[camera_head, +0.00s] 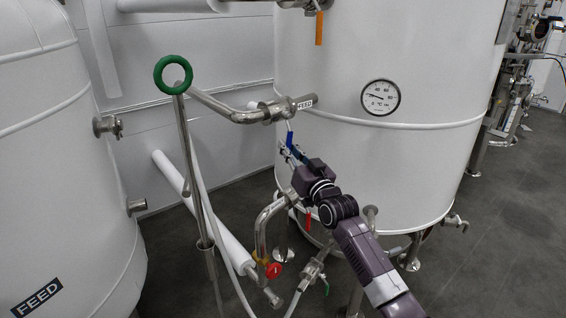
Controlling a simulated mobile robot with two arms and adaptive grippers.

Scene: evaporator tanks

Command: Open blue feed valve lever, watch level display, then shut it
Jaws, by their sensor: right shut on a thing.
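The blue feed valve lever (290,140) hangs down below the pipe valve (281,109), beside a FEED label (305,105) in front of the large tank. My right gripper (293,154) is shut on the lower part of the lever. My right arm reaches it from the lower right, and the gripper hides some of the lever's end. My left gripper is out of view. No level display can be made out.
A round °C dial (381,97) sits on the large tank (420,60). A FEED tank (60,170) stands at left. A green handwheel (173,74), an orange lever (319,28), a red valve handle (273,270) and pipes surround the arm. Grey floor (500,230) is open at right.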

